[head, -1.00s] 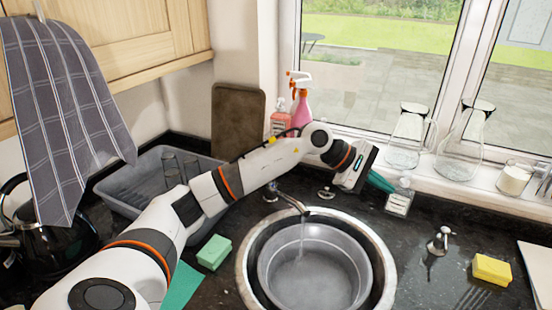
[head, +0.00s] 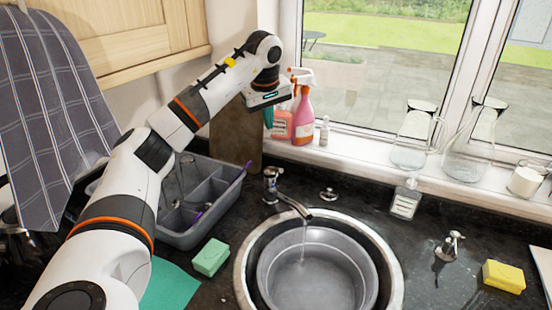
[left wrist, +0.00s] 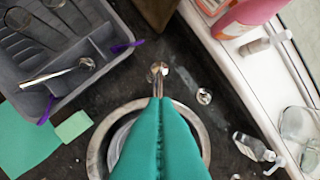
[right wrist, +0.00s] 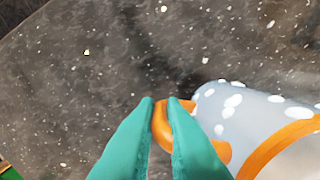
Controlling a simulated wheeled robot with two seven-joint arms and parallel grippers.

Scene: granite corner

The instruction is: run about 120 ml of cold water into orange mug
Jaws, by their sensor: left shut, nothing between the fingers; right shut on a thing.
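The mug (right wrist: 240,105) has a pale grey body with white dots and an orange rim and handle. My right gripper (right wrist: 161,101) is shut on its orange handle; neither shows in the head view. The metal tap (head: 292,204) stands behind the round sink (head: 392,270). A thin stream of water (head: 304,240) falls from its spout into a grey bowl (head: 372,275) in the sink. My left gripper (head: 268,116) is shut and empty, raised behind and above the tap. In the left wrist view its teal fingers (left wrist: 160,100) overlap the tap (left wrist: 158,72) and partly hide the sink.
A grey drying rack (head: 190,240) stands left of the tap, with a green sponge (head: 212,257) in front. Spray bottle (head: 303,115), glass jugs (head: 414,140) and a candle (head: 524,181) line the sill. A soap bottle (head: 405,200) and yellow sponge (head: 503,277) are at right.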

